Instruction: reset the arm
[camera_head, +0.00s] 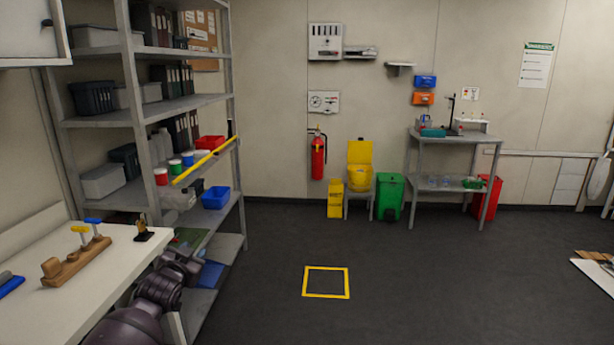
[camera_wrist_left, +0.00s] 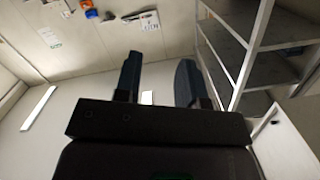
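My left arm comes in at the bottom left of the head view, beside the white bench and in front of the shelving. My left gripper (camera_head: 183,260) is at its upper end, small and dark, and its fingers are hard to make out there. In the left wrist view the gripper (camera_wrist_left: 157,72) shows two dark fingers set apart with nothing between them, so it is open and empty. The wrist view looks tilted toward the wall and ceiling. My right gripper is in neither view.
The white bench (camera_head: 35,305) holds a wooden block with clamps (camera_head: 75,262). Grey shelving (camera_head: 140,118) with bins and bottles stands close to my left arm; shelves also show in the left wrist view (camera_wrist_left: 262,72). The floor around the yellow square (camera_head: 326,296) is clear.

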